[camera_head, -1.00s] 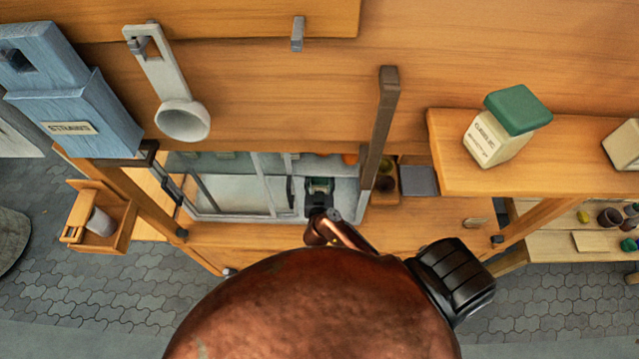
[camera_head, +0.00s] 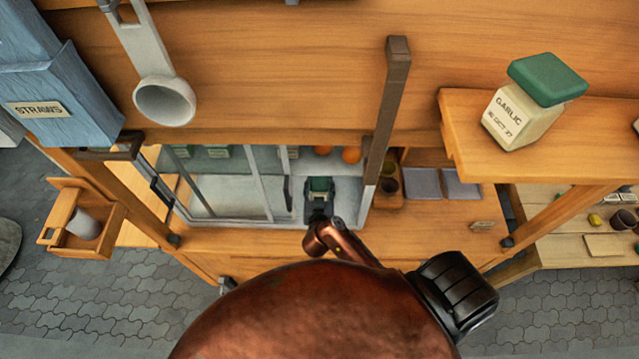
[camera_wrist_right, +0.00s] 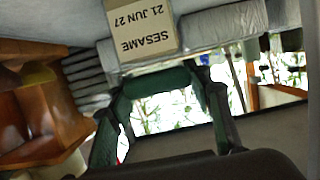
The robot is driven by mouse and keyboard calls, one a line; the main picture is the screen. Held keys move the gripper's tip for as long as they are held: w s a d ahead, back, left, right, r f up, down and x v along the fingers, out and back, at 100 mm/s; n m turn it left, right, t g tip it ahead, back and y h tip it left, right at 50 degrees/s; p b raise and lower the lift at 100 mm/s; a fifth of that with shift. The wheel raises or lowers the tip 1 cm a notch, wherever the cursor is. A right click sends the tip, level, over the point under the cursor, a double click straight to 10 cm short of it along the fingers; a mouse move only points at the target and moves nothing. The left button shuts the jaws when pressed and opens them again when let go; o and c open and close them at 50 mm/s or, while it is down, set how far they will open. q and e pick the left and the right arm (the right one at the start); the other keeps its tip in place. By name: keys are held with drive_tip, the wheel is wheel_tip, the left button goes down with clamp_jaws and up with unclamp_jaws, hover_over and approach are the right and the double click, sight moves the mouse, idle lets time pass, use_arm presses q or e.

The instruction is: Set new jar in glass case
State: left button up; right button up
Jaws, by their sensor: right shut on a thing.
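The glass case (camera_head: 228,205) stands on the counter, with grey-framed panes on its left and an opening on its right. Green-lidded jars (camera_head: 182,151) show behind the glass at the back. My right gripper (camera_head: 319,190) is at the right-hand opening, shut on a green-lidded jar (camera_head: 320,184). Its dark fingers and my arm partly hide the jar. In the right wrist view the fingers flank green material (camera_wrist_right: 160,82). A cream label reading SESAME, 21 JUN 27 (camera_wrist_right: 140,27) shows just beyond; I cannot tell whether it belongs to the held jar. My left gripper is out of view.
A garlic jar (camera_head: 515,118) stands on the raised shelf (camera_head: 480,165) at right. A dark post (camera_head: 388,110) rises by the case's right end. The counter front right (camera_head: 420,235) is clear.

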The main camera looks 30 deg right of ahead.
drive_tip(key=o, duration=1.5)
drive_tip(key=v, duration=1.2)
drive_tip(key=shift+r, duration=0.15)
drive_tip(key=shift+w, duration=0.1)
